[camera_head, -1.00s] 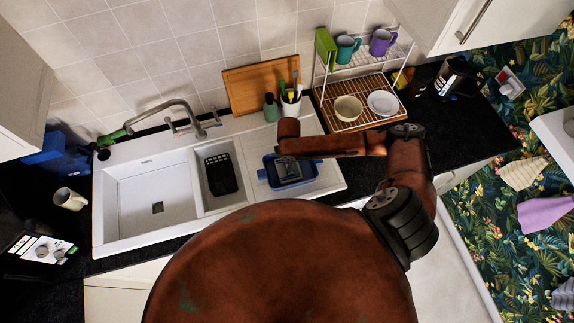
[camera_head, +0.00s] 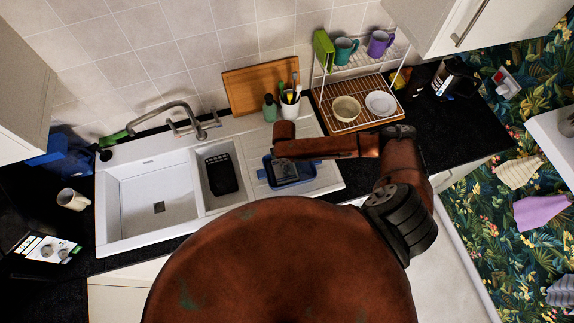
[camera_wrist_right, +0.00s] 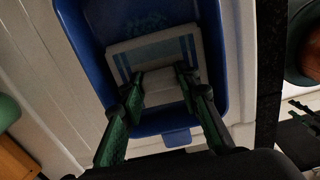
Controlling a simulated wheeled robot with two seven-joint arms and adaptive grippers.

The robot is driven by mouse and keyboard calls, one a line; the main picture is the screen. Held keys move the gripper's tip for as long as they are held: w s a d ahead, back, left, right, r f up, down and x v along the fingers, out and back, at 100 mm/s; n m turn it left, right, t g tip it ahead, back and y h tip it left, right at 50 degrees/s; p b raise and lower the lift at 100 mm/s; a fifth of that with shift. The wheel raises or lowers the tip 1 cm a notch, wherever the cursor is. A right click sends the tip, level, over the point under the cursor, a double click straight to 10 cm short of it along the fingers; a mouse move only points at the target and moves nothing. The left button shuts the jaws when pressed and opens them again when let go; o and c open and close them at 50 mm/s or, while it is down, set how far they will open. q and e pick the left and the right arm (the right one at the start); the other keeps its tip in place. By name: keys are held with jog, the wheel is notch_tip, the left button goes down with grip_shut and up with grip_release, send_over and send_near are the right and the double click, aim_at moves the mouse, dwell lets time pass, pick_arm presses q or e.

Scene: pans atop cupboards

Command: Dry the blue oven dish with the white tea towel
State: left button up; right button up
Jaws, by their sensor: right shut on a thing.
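The blue oven dish (camera_head: 308,172) sits on the drainboard right of the sink bowls. Its blue wall (camera_wrist_right: 214,55) and a tab handle (camera_wrist_right: 177,138) show in the right wrist view. The white tea towel (camera_wrist_right: 150,48), with pale blue stripes, lies folded inside the dish. My right gripper (camera_wrist_right: 158,82) is shut on the towel's near part, down inside the dish. In the head view, my right gripper (camera_head: 285,172) and arm cover much of the dish, and the towel is hard to make out. My left gripper is not in view.
The white sink (camera_head: 150,205) is left of the dish; a black item (camera_head: 221,174) lies in its small bowl. A utensil cup (camera_head: 290,104), green bottle (camera_head: 270,107) and wire rack (camera_head: 350,100) with bowl and plate stand behind. Cloths, one purple (camera_head: 541,212), hang at right.

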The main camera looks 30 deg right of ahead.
aim_at(292, 168)
jog(key=shift+d, duration=0.15)
jog(key=shift+d+r+p, duration=0.1)
jog(key=shift+d+p, duration=0.3)
jog(key=shift+d, duration=0.1)
jog(key=shift+s+d, duration=0.15)
jog(key=shift+d, duration=0.4)
jog(key=shift+s+d, duration=0.15)
jog(key=shift+d, duration=0.35)
jog(key=o, duration=0.8)
jog(key=shift+f, duration=0.25)
jog(key=shift+s, duration=0.1)
grip_shut()
jog(key=shift+r, duration=2.6)
